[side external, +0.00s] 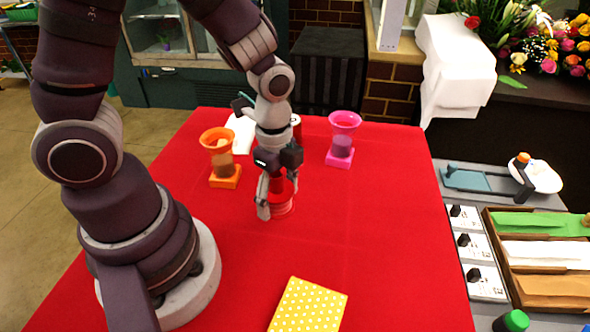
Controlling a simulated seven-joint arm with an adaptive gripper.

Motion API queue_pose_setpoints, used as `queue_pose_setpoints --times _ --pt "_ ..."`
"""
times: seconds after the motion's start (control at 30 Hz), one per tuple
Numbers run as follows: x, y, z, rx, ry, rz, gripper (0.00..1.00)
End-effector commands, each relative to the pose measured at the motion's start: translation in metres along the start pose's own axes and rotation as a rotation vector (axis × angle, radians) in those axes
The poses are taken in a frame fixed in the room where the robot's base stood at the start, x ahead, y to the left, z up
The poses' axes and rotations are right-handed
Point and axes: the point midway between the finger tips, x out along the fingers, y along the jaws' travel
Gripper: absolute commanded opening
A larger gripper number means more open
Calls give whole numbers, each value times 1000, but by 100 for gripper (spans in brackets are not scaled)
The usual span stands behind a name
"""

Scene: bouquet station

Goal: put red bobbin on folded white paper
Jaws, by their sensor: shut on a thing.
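The red bobbin (282,207) is between the fingers of my gripper (277,198), low over the red tablecloth near the middle of the table. My gripper points down and is shut on it. I cannot tell whether the bobbin's base touches the cloth. The folded white paper (240,134) lies farther back, behind and left of my gripper. My wrist hides part of it.
An orange holder (222,158) stands left of my gripper and a pink holder (342,140) stands back right. A yellow polka-dot square (308,306) lies at the front. A red-and-white object (296,122) shows partly behind my wrist. The right part of the tablecloth is clear.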

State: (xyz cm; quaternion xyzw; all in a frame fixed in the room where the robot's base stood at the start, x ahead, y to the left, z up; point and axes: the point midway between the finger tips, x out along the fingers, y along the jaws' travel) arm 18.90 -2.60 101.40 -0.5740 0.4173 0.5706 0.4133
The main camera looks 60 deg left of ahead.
Motion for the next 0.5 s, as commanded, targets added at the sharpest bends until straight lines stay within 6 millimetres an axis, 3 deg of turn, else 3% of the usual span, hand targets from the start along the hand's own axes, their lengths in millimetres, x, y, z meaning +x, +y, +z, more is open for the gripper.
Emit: queue_pose_setpoints --times 0.17,0.3,0.5 --pt "-18 -64 42 -377 8 -3 22" --pt "-37 -102 101 -702 9 -4 22" --pt "-63 -116 190 -1083 2 -6 22"
